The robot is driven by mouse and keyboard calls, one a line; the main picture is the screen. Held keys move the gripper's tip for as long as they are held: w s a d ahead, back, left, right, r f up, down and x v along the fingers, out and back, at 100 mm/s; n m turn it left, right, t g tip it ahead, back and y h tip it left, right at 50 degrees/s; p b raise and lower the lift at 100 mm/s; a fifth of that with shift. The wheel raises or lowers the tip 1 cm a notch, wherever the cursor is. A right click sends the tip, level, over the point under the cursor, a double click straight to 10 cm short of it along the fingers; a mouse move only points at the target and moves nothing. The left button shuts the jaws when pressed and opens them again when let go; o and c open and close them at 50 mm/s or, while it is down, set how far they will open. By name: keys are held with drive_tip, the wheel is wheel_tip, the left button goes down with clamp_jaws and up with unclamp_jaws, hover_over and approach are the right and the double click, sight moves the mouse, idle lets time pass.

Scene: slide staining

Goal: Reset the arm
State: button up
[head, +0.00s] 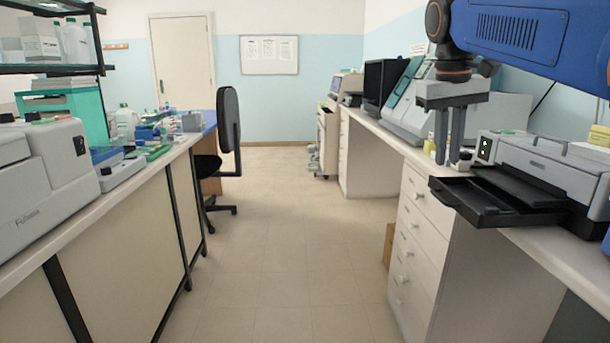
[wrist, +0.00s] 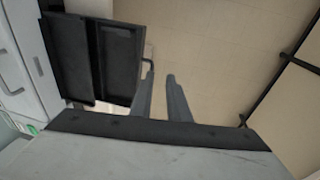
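My gripper (head: 449,160) hangs pointing down at the right of the head view, above the edge of the right bench. Its two grey fingers are a little apart, with nothing visible between them. In the wrist view the fingers (wrist: 160,76) also stand apart and empty. The blue arm link (head: 520,30) above it is mine. The pulled-out black tray (head: 485,203) of a grey-white machine (head: 545,165) is just right of the fingers in the head view. In the wrist view the tray (wrist: 122,65) shows left of the fingers; I cannot tell the exact clearance.
The right bench (head: 555,255) also carries a black monitor (head: 382,85) and other instruments. The left bench (head: 110,222) holds a grey machine (head: 45,175) and small lab items. An office chair (head: 228,130) stands beside it. The floor aisle (head: 285,240) between the benches is clear.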

drive_tip(key=s+f+t, duration=0.1)
drive_tip(key=s+f, duration=1)
drive_tip(key=f, duration=0.4)
drive_tip(key=s+a+f+t+y, duration=0.1)
drive_tip(key=s+f+t, duration=0.1)
drive_tip(key=s+f, duration=1)
wheel_tip(320, 180, down, 4)
drive_tip(key=shift+a+f+m+t+y, duration=0.2)
drive_tip(key=shift+a+m+t+y, duration=0.1)
drive_tip(key=shift+m, duration=0.1)
